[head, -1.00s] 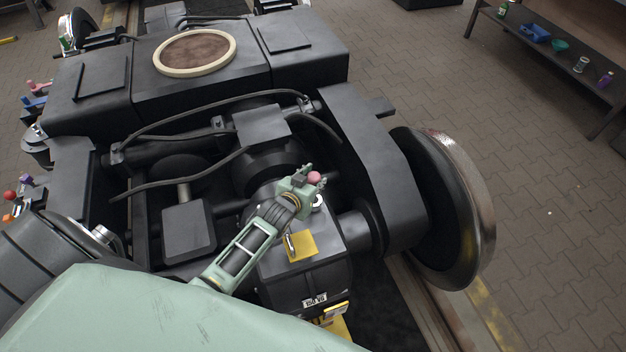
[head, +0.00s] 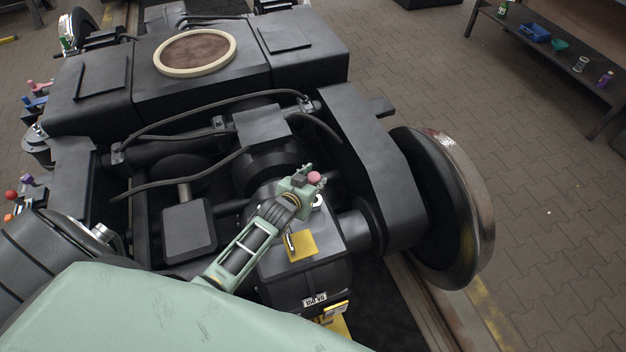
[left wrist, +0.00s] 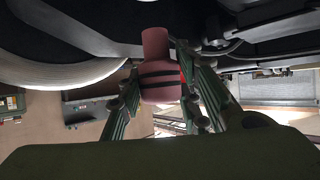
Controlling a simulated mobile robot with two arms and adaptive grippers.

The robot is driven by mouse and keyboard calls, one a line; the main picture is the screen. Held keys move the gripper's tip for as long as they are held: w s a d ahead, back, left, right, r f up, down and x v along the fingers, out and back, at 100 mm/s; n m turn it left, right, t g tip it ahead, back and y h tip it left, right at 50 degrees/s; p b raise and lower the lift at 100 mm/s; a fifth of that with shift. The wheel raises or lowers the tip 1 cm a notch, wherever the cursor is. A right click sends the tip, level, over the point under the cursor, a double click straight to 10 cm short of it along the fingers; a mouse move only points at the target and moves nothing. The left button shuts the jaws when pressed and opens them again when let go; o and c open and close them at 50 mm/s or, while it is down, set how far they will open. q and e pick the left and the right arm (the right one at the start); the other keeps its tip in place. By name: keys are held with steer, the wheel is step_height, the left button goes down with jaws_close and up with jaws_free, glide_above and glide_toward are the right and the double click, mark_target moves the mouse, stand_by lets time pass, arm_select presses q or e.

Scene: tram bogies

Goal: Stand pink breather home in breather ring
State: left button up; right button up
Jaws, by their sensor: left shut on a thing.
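The pink breather (head: 315,178) is held in my left gripper (head: 305,181), above the dark gearbox housing of the bogie. In the left wrist view the breather (left wrist: 157,68) is a pink bottle-like piece with dark bands, between the green fingers of the left gripper (left wrist: 158,95). A pale ring (head: 318,201) shows on the housing just below the gripper, partly hidden by it. I take it to be the breather ring. I cannot tell whether the breather touches it. My right gripper is not in view.
A yellow plate (head: 300,246) lies on the housing near my left arm. Dark hoses (head: 190,131) cross the frame behind. A large wheel (head: 455,215) stands at the right. A bench (head: 545,60) with small items is at the upper right, beyond clear paving.

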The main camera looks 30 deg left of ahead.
arm_select(q)
steer(key=shift+f+b, duration=1.25)
steer(key=shift+f, duration=0.35)
steer(key=o, duration=1.3)
steer(key=shift+s, duration=0.1)
steer(key=v, duration=1.1)
steer(key=shift+s+r, duration=0.25)
steer(key=shift+s, duration=0.1)
steer(key=shift+d+f, duration=0.1)
